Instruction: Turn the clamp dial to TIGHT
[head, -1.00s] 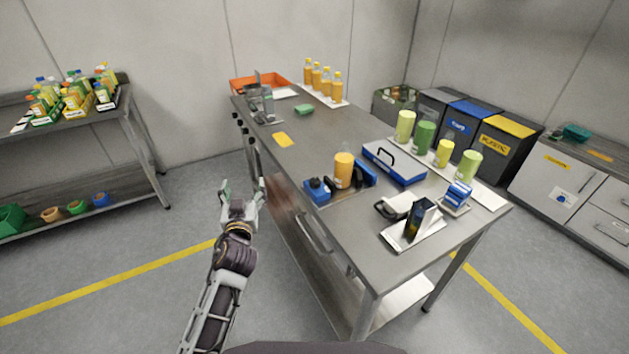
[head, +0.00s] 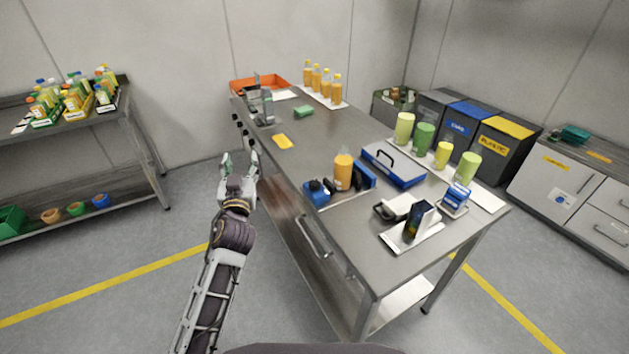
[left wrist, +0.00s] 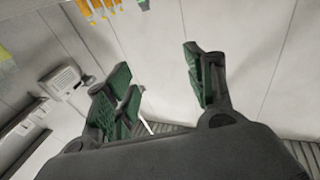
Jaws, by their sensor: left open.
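No dial marking is readable, so I cannot tell which knob is the clamp dial. Several black knobs (head: 241,132) stick out along the left edge of the steel table (head: 330,133), near a grey machine (head: 262,107). A blue fixture (head: 317,190) with a dark knob on top stands beside an orange cylinder (head: 343,172). My left gripper (head: 239,163) is open and empty, pointing away from me, left of the table edge and apart from the knobs. Its green-padded fingers also show spread in the left wrist view (left wrist: 158,78). My right gripper is out of view.
Green and yellow cylinders, a blue case (head: 393,165) and a dark device on a white tray (head: 411,238) occupy the table's right part. An orange tray (head: 258,85) is at the far end. A shelf (head: 130,125) stands left, with open floor between.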

